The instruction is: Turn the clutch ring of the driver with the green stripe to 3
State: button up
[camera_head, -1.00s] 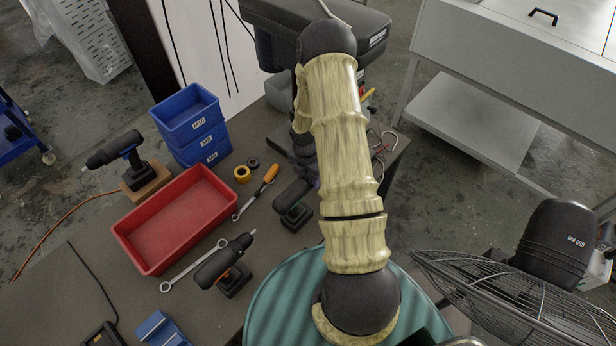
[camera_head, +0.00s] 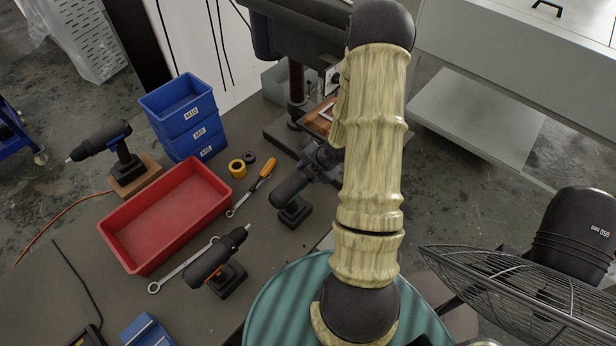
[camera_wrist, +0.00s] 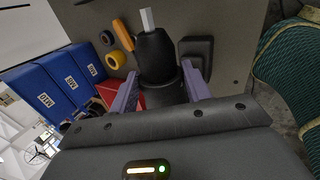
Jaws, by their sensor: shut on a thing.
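The driver (camera_head: 291,193) I take for the green-striped one stands on the mat in the middle of the head view; its stripe is hard to make out. My gripper (camera_wrist: 160,83) is at its front end. In the wrist view, the two purple fingers are shut on the driver's front, around its clutch ring behind the black chuck (camera_wrist: 155,55). A pale bit points up out of the chuck. The ring is mostly hidden between the fingers, and its numbers cannot be read.
An orange-marked driver (camera_head: 213,266) stands to the left, by a wrench and a red tray (camera_head: 133,262). A blue-marked driver (camera_head: 98,143) stands on a wooden block. Tape rolls (camera_head: 237,168) and an orange-handled tool (camera_head: 266,168) lie close by. Blue bins (camera_head: 191,137) stand behind.

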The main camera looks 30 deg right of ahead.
jog(key=t+b, duration=0.1)
jog(key=b, duration=0.2)
jog(key=t+y+b, duration=0.1)
jog(key=b, duration=0.2)
jog(key=f+t+b, duration=0.1)
jog(key=t+b, duration=0.1)
jog(key=shift+s+d+b, duration=0.1)
jog(key=shift+s+b, duration=0.15)
jog(key=shift+b, duration=0.15)
jog(key=shift+t+y+b, duration=0.4)
jog(key=shift+t+b, duration=0.2)
jog(key=shift+b, duration=0.55)
jog(key=shift+r+b, duration=0.25)
jog(key=shift+b, duration=0.1)
jog(key=o, duration=1)
jog(key=shift+s, duration=0.1)
jog(key=b+v, duration=0.1)
jog(key=v, duration=1.6)
jog(key=shift+s+d+f, duration=0.1)
jog(key=shift+s+d, duration=0.05)
jog(key=shift+s, duration=0.1)
jog(key=shift+w, duration=0.1)
